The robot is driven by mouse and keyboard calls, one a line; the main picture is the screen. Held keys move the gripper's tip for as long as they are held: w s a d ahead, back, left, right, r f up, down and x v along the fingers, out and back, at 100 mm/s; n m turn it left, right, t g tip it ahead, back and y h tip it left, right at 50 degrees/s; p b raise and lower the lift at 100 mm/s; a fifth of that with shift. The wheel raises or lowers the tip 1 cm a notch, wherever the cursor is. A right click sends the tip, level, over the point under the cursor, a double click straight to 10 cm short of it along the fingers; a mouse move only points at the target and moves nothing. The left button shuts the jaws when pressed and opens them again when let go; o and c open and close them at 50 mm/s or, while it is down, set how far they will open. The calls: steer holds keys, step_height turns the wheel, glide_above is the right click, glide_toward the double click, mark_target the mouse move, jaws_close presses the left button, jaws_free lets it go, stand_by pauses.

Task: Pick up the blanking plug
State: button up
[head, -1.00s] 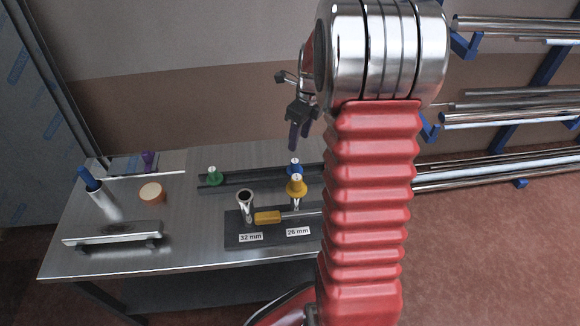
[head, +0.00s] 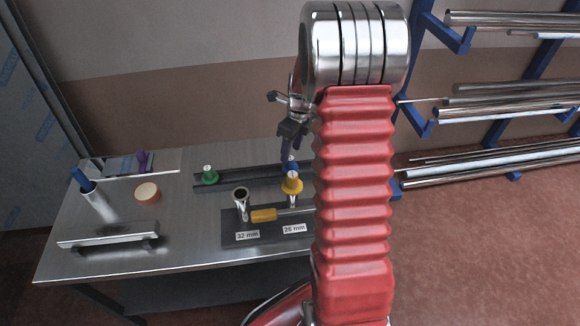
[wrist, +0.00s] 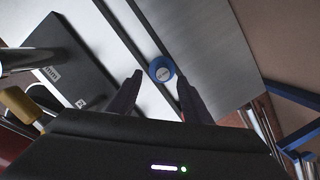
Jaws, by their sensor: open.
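A blue plug (head: 292,169) with a pale top stands on a dark rail (head: 240,178) on the steel bench, partly hidden by my gripper (head: 290,153). A green plug (head: 210,176) stands at the rail's left end. A yellow plug (head: 292,183) sits on the post by the 26 mm label. In the wrist view the blue plug (wrist: 162,70) shows just beyond and between the open fingertips of my gripper (wrist: 160,82). The fingers hold nothing; I cannot tell how far above the plug they are.
A dark block (head: 268,233) with an open tube (head: 241,200) and a yellow-handled tool (head: 263,215) lies in front of the rail. Pipe racks (head: 500,100) are at right.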

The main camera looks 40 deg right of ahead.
mark_target(290, 158)
steer(key=shift+w+f, duration=0.1)
steer(key=shift+f, duration=0.55)
steer(key=shift+f, duration=0.1)
steer(key=shift+w+d+f, duration=0.1)
steer(key=shift+w+f, duration=0.1)
steer(key=shift+f, duration=1.05)
steer(key=shift+w+f, duration=0.2)
steer(key=shift+f, duration=1.05)
steer(key=shift+c, duration=0.2)
jaws_close()
steer(key=shift+r, duration=0.1)
step_height(290, 158, up, 18)
